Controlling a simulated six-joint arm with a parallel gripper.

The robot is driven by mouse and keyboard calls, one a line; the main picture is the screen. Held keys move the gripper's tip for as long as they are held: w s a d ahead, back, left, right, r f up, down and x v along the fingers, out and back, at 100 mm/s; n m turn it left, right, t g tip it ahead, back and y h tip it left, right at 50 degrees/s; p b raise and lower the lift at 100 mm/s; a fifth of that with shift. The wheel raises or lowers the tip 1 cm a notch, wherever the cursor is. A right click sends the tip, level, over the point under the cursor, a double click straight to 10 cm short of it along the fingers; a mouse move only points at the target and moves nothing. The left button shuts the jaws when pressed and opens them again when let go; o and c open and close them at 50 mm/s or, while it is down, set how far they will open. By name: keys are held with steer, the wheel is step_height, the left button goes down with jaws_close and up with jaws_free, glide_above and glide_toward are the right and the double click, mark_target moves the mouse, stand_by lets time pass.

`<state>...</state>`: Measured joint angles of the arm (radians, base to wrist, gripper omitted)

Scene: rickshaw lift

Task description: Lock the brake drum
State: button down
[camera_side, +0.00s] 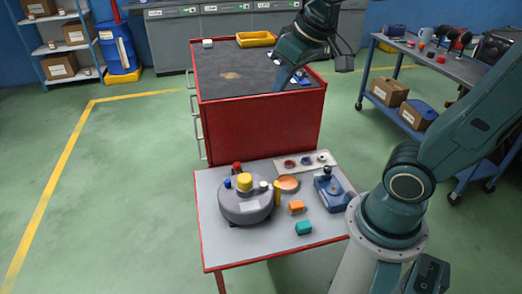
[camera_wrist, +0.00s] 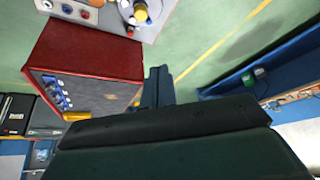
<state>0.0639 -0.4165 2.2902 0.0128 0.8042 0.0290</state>
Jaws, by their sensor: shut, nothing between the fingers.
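The brake drum (camera_side: 236,212) is a squat grey round housing on the small white-topped table, upright, with a yellow cap (camera_side: 244,181) on top. Small blue, red and white knobs and a yellow post stand around its rim. Part of the drum shows at the top edge of the wrist view (camera_wrist: 126,12), with its yellow cap beside it (camera_wrist: 141,13). My gripper (camera_wrist: 159,70) is shut and empty. In the side view it hangs over the red cabinet, well behind and above the drum, and its tips are hard to make out there.
The red cabinet (camera_side: 262,130) stands behind the table (camera_side: 215,240). On the table are a blue device (camera_side: 332,194), an orange block (camera_side: 296,207), a teal block (camera_side: 303,228), a copper-coloured disc (camera_side: 288,183) and a panel with knobs (camera_side: 305,162). A workbench (camera_side: 440,75) is at right.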

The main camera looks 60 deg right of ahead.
steer(key=w+d+f+m, duration=0.1)
steer(key=w+d, duration=0.1)
steer(key=w, duration=0.4)
steer(key=w+d+f, duration=0.2)
steer(key=w, duration=0.4)
steer(key=m+g+h, duration=0.1)
steer(key=m+g, duration=0.1)
steer(key=m, duration=0.1)
glide_above(238, 170)
steer(key=w+a, duration=0.2)
steer(key=a, duration=0.1)
step_height(238, 170, down, 21)
steer(key=w+d+f, duration=0.1)
steer(key=d+f, duration=0.1)
steer(key=f, duration=0.5)
steer(key=d+f+m, duration=0.1)
steer(key=d+f, duration=0.2)
steer(key=f, duration=0.4)
steer(key=shift+w+d+f+h, duration=0.2)
steer(key=shift+w+f+h, duration=0.1)
steer(key=shift+w+f, duration=0.1)
steer(key=shift+f, duration=0.1)
steer(key=shift+x, duration=4.9)
steer(key=shift+s+a, duration=0.5)
steer(key=shift+s, duration=0.35)
steer(key=shift+s+a, duration=0.5)
steer(key=shift+s, duration=0.35)
